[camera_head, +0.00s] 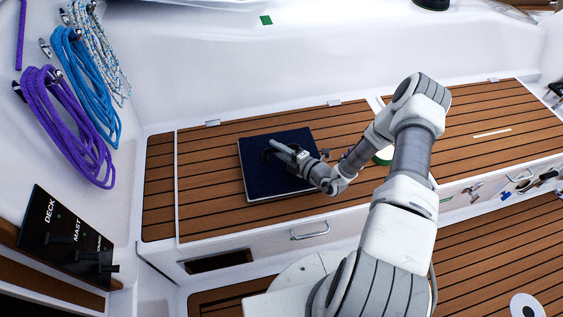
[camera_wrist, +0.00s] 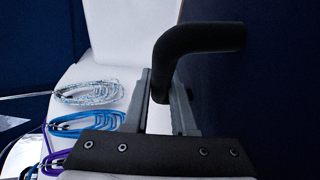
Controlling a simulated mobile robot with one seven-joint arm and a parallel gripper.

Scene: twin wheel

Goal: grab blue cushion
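The blue cushion (camera_head: 255,180) is a dark navy square pad with a pale edge along its near side. It lies on the wooden bench top in the head view, and a dark blue surface fills the right of the wrist view (camera_wrist: 235,90). A bent black handle (camera_wrist: 200,42) stands out over the cushion. My gripper (camera_wrist: 162,95) has its two grey fingers on either side of the handle's end, which fills the gap between them. In the head view my gripper (camera_head: 278,150) is over the cushion's upper middle. Fingertip contact is partly hidden by the handle.
The slatted wooden bench (camera_head: 205,190) has bare room around the cushion. A white wall rises behind it. Purple rope (camera_head: 62,130) and blue rope (camera_head: 92,85) coils hang at the left. A drawer handle (camera_head: 310,232) is on the bench front.

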